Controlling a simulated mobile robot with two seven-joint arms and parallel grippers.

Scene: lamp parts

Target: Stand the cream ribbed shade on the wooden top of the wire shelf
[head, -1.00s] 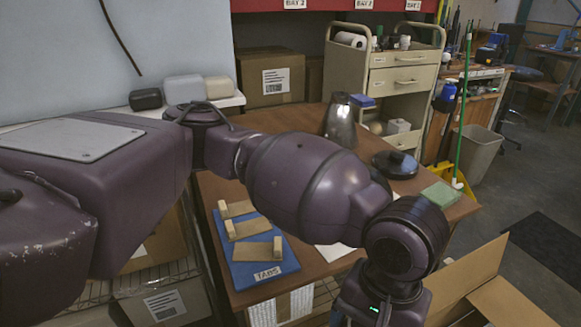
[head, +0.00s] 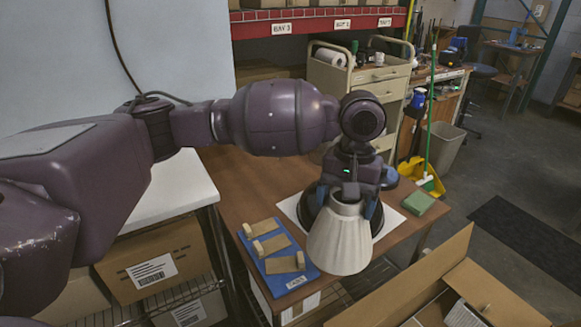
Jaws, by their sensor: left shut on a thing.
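The cream ribbed shade (head: 340,245) hangs from my left gripper (head: 351,198), wide end downward and slightly tilted. The gripper is shut on its narrow upper end. In the head view the shade overlaps the front part of the wooden top (head: 235,205) of the wire shelf. Whether it touches the top cannot be told. A white sheet (head: 289,207) lies on the wooden top behind the shade, partly hidden by the shade and gripper. My right gripper is not in view.
A blue tray (head: 250,250) with several wooden pieces lies left of the shade. A green sponge (head: 418,203) lies at the right edge. An open cardboard box (head: 400,285) stands in front at the lower right. A drawer cart (head: 375,75) stands behind.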

